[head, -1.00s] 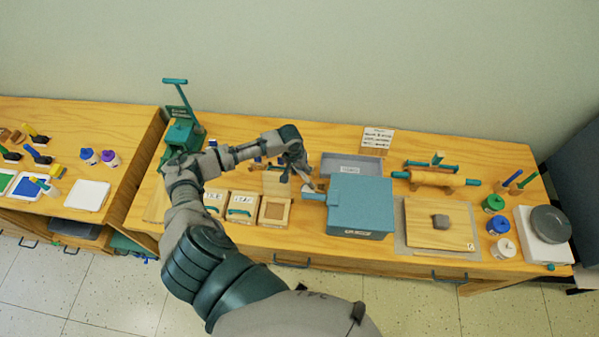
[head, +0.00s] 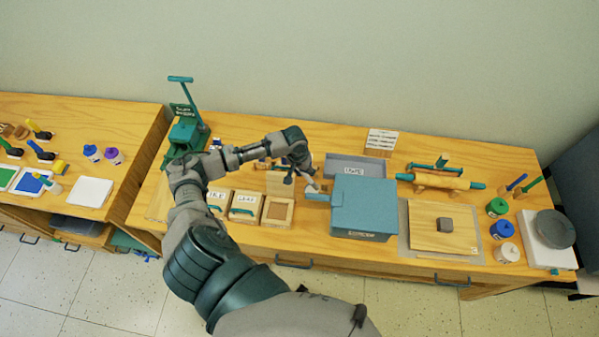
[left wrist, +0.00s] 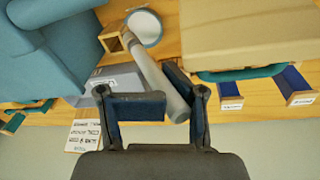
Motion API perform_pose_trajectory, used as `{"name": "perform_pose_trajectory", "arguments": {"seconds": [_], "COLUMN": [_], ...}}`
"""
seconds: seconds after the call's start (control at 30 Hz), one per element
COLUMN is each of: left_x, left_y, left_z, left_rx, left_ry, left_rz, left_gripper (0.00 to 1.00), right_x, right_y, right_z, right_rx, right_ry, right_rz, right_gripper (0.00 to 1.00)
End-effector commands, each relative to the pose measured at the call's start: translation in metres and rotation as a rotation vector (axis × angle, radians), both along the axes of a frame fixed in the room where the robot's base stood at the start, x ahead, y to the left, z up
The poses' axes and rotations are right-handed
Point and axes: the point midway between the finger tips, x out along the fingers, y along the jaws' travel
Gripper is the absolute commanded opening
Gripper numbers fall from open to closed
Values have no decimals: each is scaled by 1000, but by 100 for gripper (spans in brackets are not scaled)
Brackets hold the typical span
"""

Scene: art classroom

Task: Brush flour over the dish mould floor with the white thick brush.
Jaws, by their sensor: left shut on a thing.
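My left gripper (head: 303,176) is over the table, just left of the blue-grey box. In the left wrist view its two dark fingers (left wrist: 158,106) are closed around a thick pale grey-white handle, which I take for the white thick brush (left wrist: 152,70). The brush slants away from the fingers; its bristles cannot be made out. A square wooden frame with a darker floor (head: 277,211), perhaps the dish mould, sits below the gripper to the left. A round white-topped pot (left wrist: 145,27) shows beyond the brush; its contents are unclear. My right gripper is not in view.
The blue-grey box (head: 362,209) stands close right of the gripper, with a grey tray (head: 345,166) behind. A board (head: 425,237) with a grey block, a rolling pin (head: 440,181) and several pots are further right.

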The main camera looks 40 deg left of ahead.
Motion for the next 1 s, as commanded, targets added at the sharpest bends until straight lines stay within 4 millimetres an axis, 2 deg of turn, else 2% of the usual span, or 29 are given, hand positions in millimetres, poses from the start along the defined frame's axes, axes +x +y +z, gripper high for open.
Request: {"name": "perform_pose_trajectory", "arguments": {"seconds": [0.03,1.0], "left_x": [-5,-5], "left_y": [-12,-12], "left_z": [-10,-10], "left_rx": [-22,-22], "left_ry": [13,12], "left_rz": [-14,-13], "left_gripper": [0,0], "right_x": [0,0], "right_y": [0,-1], "right_z": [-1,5], "right_rx": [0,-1], "right_ry": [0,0], "right_rz": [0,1], "right_gripper": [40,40]}}
